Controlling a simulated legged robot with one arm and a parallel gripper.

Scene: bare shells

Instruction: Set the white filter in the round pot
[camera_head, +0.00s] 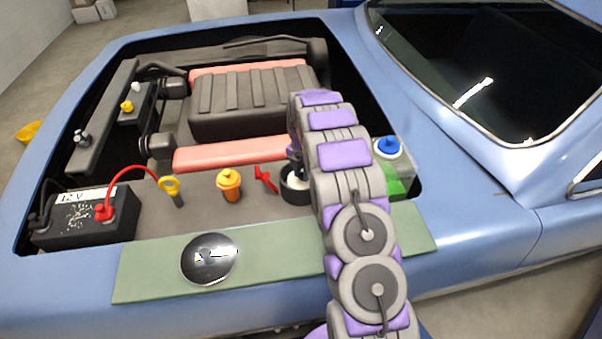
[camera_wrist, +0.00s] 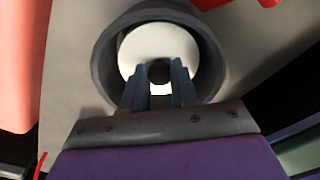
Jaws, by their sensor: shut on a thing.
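The round pot (camera_head: 287,190) is dark and open-topped, standing in the engine bay just left of my arm. In the wrist view its dark rim (camera_wrist: 106,58) surrounds the white filter (camera_wrist: 150,42), a white disc with a dark centre hole. My gripper (camera_wrist: 159,72) reaches down over the near rim, its two fingers close together at the filter's centre and shut on it. The filter is within the pot's opening; I cannot tell whether it rests on the bottom. In the head view the filter (camera_head: 297,183) shows partly, and my arm hides the fingertips.
A red clip (camera_head: 265,179) and an orange cap (camera_head: 229,185) stand left of the pot. A black round lid (camera_head: 209,259) lies on the green mat (camera_head: 285,257) in front.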

